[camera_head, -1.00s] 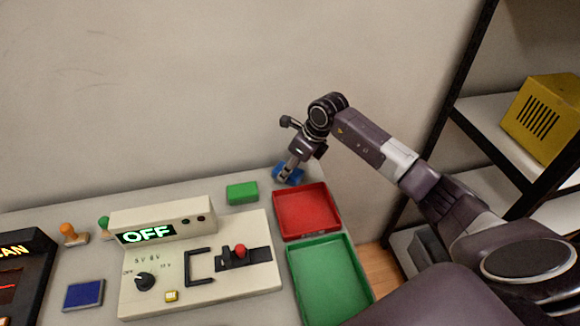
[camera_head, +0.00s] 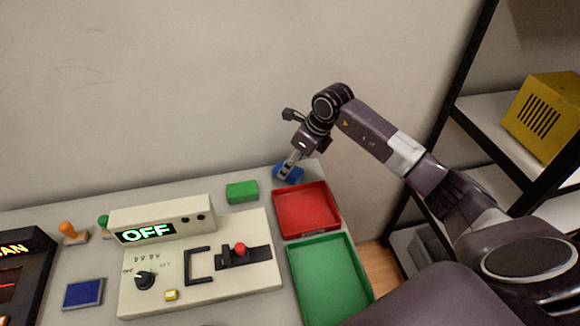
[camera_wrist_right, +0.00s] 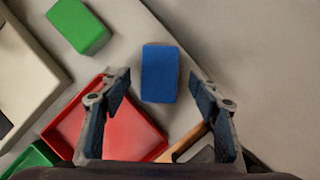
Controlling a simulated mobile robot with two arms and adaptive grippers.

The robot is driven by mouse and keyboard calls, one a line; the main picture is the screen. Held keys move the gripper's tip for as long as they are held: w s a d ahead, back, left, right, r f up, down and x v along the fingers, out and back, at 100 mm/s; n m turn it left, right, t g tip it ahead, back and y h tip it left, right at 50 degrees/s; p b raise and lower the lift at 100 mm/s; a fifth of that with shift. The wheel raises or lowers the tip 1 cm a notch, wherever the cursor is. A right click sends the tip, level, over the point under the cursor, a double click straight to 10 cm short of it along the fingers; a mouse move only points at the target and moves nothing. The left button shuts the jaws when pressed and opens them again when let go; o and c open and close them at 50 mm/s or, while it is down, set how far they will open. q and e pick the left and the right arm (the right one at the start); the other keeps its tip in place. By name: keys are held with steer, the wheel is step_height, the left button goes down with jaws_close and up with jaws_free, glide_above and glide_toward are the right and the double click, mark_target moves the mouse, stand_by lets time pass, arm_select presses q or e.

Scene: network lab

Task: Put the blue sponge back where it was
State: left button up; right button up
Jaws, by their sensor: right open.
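The blue sponge (camera_head: 290,172) lies on the table near its back right corner, just behind the red tray (camera_head: 333,214). In the right wrist view the blue sponge (camera_wrist_right: 160,74) lies ahead of the fingertips, centred between them, with no finger touching it. My right gripper (camera_head: 287,168) is above the sponge and partly covers it in the head view. In the right wrist view the right gripper (camera_wrist_right: 160,88) is open, its two fingers wide apart and empty. My left gripper is in neither view.
A green sponge (camera_head: 242,192) lies left of the blue one. A green tray (camera_head: 366,285) is in front of the red tray. A beige control box (camera_head: 215,293) reading OFF stands left of the trays. A black shelf with a yellow box (camera_head: 546,112) is at right.

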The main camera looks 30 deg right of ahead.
steer(key=b+v, duration=0.1)
steer(key=v, duration=0.9)
steer(key=shift+f, duration=0.1)
